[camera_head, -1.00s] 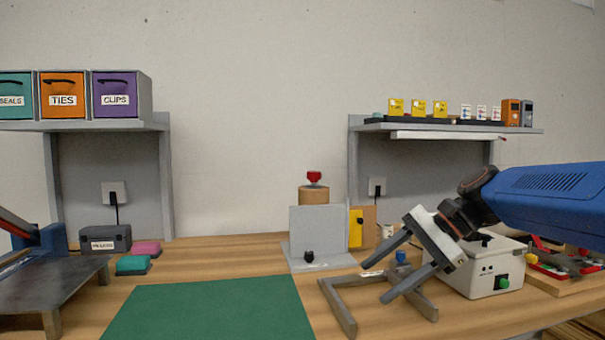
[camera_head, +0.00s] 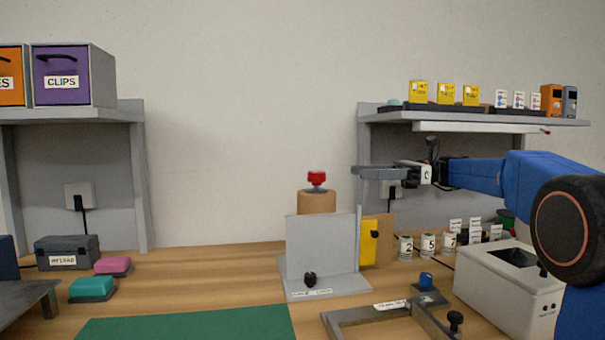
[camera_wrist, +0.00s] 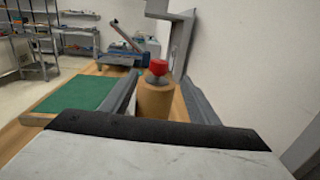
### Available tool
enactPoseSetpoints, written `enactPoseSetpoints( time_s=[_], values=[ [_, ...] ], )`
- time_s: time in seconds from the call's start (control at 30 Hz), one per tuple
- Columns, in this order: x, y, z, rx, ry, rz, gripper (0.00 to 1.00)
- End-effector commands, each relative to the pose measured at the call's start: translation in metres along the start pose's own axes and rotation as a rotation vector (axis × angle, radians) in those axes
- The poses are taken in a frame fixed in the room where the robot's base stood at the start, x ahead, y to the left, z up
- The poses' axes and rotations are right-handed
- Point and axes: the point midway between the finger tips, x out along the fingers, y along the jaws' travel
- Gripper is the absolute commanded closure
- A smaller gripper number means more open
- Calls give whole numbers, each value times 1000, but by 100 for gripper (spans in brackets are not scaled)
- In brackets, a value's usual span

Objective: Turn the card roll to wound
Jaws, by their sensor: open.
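The card roll (camera_head: 317,202) is an upright brown cylinder with a red knob (camera_head: 317,179) on top. It stands behind a grey upright panel (camera_head: 321,247), which hides its lower part. My gripper (camera_head: 356,172) is level, with its fingers pointing left. It is at about knob height, to the right of the knob and apart from it. In the wrist view the roll (camera_wrist: 155,100) and its red knob (camera_wrist: 158,67) show ahead, between the two open fingers. Nothing is held. The writing on the panel's base is too small to read.
A shelf (camera_head: 470,119) with small boxes is just above my gripper. A yellow panel (camera_head: 369,243) stands right of the roll. Numbered cups (camera_head: 428,246) and a white machine (camera_head: 507,285) are further right. A green mat (camera_head: 190,324) lies clear at front left.

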Motion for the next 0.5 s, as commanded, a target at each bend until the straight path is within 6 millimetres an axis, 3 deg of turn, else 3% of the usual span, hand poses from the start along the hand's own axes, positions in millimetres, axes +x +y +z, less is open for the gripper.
enactPoseSetpoints(
  time_s=[0.17, 0.5],
  values=[
    [18, 1, 0, 0, 0, 2, 45],
    [78, 1, 0, -1, 1, 3, 45]
  ],
)
